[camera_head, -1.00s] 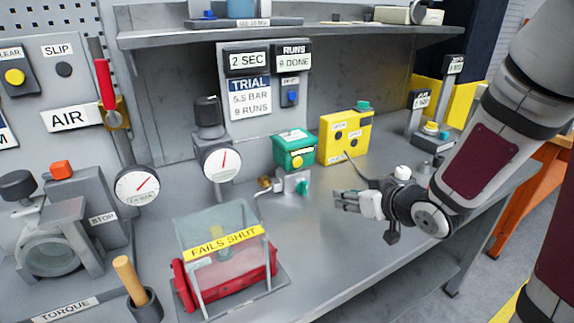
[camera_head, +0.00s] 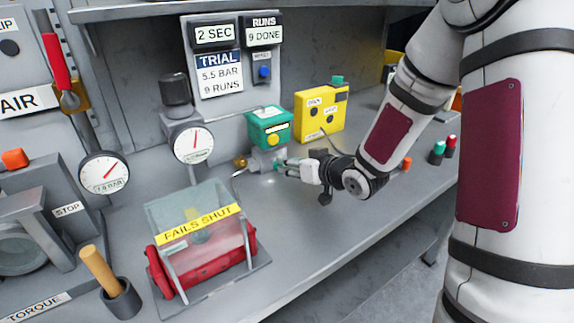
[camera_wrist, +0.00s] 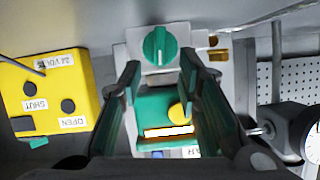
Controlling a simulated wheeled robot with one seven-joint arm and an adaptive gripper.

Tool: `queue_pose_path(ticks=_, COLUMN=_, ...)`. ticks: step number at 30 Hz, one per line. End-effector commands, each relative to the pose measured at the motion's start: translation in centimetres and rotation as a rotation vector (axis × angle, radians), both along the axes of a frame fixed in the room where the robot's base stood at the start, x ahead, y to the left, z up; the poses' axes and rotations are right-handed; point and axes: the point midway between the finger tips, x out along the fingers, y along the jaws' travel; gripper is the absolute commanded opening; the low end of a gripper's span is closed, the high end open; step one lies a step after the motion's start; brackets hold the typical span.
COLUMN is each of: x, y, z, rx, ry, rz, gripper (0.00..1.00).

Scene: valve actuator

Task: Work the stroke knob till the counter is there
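A green knob (camera_wrist: 160,45) sits on a grey block (camera_wrist: 128,57) by the green box (camera_wrist: 145,105); which control is the stroke knob I cannot read. The green box (camera_head: 268,125) has a yellow button. My gripper (camera_wrist: 160,72) is open, with its fingers apart and the knob just beyond, between their tips. In the head view my gripper (camera_head: 283,166) is beside the grey block, and the knob is mostly hidden. The RUNS counter (camera_head: 264,36) appears to read 9 DONE. The TRIAL card (camera_head: 219,76) says 5.5 BAR, 9 RUNS.
A yellow box (camera_head: 320,108) stands right of the green box. A gauge (camera_head: 193,142) stands to the left. A red actuator (camera_head: 205,266) under a clear FAILS SHUT cover is in front. The bench between cover and my arm is clear.

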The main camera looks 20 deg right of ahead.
Motion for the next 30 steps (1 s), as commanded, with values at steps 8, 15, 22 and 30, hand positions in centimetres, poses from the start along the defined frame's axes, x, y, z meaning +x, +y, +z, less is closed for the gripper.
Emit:
queue_pose_path(ticks=8, x=1.9, y=0.7, z=-0.8, rx=-0.001, ry=0.001, rz=-0.001, gripper=0.31)
queue_pose_path(ticks=15, x=2.0, y=0.7, z=-0.8, rx=0.000, ry=0.000, rz=-0.001, gripper=0.31)
queue_pose_path(ticks=22, x=2.0, y=0.7, z=-0.8, rx=0.000, ry=0.000, rz=-0.001, gripper=0.00)
queue_pose_path(ticks=30, x=2.0, y=1.0, z=-1.0, rx=-0.053, ry=-0.019, rz=0.002, gripper=0.00)
